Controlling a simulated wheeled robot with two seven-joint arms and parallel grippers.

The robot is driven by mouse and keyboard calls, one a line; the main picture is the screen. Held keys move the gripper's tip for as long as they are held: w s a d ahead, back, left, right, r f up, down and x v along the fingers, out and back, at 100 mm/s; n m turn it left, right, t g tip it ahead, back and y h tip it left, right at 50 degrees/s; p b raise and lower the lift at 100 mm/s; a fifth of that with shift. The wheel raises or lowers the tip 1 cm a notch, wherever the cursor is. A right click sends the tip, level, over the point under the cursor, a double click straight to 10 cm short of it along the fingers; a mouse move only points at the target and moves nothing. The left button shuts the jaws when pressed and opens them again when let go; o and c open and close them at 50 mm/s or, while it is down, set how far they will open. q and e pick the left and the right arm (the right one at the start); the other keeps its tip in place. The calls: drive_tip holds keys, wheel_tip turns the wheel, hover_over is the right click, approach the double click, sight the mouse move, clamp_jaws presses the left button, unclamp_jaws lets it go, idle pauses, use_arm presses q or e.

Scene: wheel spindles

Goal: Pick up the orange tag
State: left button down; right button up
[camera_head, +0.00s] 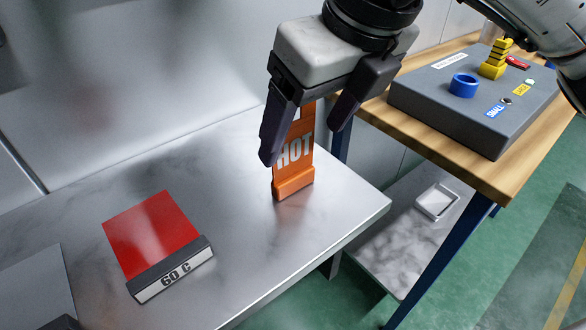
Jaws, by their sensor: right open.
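The orange tag (297,153) stands upright on the metal table, with the letters "HOT" on its face and a thicker orange foot at the bottom. My right gripper (303,148) comes down from above, its two dark fingers on either side of the tag's upper part. The gripper is open. The left finger overlaps the tag's left edge in the picture, and I cannot tell whether either finger touches it. The tag's top is partly hidden by the gripper. My left gripper is not in view.
The metal table (230,240) also holds a red plate with a "60 C" label (155,240). At the right, a wooden table (480,180) carries a grey control box (440,100) with a blue ring and a yellow piece. A small white tray (437,202) sits on a lower shelf.

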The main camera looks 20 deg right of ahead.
sight(294, 150)
drive_tip(key=shift+a+x, duration=0.15)
drive_tip(key=shift+x, duration=1.25)
drive_tip(key=shift+a+x, duration=0.15)
drive_tip(key=shift+x, duration=1.2)
drive_tip(key=shift+s, duration=0.15)
drive_tip(key=c, duration=1.3)
drive_tip(key=shift+r, duration=0.1)
